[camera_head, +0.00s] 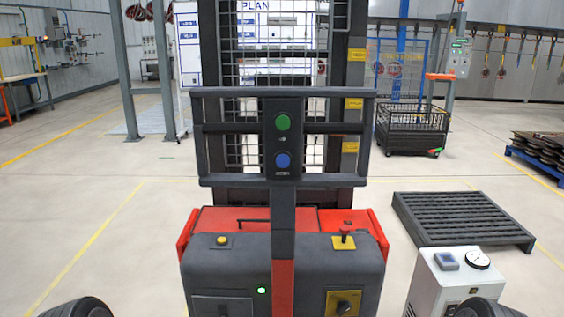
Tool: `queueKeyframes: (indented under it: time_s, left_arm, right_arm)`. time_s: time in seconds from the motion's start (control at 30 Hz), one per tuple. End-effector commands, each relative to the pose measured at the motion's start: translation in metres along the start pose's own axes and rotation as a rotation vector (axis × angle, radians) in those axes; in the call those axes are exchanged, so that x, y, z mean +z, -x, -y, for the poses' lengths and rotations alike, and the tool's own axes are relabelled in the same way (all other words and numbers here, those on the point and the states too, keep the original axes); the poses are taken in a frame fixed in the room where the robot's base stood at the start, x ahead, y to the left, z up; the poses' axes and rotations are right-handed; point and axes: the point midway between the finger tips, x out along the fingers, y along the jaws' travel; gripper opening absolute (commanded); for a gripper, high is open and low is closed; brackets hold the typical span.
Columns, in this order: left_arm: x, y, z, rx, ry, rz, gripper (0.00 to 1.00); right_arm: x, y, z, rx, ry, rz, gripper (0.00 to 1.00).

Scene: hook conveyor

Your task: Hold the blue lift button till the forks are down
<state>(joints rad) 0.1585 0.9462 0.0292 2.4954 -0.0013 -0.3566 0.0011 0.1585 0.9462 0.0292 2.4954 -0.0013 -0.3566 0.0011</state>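The blue lift button (283,160) sits on the dark control panel of the lift truck's handle frame, straight ahead of me. A green button (283,122) is above it on the same panel. The lift truck (225,258) has a dark grey and red body, with a mesh mast (262,60) behind the handle. The forks are hidden behind the truck body, so their height does not show. Dark rounded parts of my arms show at the bottom left and bottom right corners. Neither gripper is in view, and nothing touches the blue button.
A black slatted pallet (462,218) lies on the floor at right. A white box with a gauge (440,285) stands at the lower right. A black mesh crate (412,130) is farther back. A post (128,70) stands at left. The floor at left is clear.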

Motion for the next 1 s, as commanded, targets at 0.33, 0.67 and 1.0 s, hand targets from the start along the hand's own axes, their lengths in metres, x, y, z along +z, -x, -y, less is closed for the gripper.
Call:
queueKeyframes:
  time_s: [0.33, 0.67, 1.0]
  left_arm:
    - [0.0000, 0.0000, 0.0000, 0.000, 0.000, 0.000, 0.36]
    - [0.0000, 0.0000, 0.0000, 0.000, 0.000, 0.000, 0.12]
    - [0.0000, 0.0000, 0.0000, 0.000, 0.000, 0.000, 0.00]
  right_arm:
    - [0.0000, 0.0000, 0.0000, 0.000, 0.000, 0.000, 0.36]
    - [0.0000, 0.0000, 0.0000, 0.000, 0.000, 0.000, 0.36]
    - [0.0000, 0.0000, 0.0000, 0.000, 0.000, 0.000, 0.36]
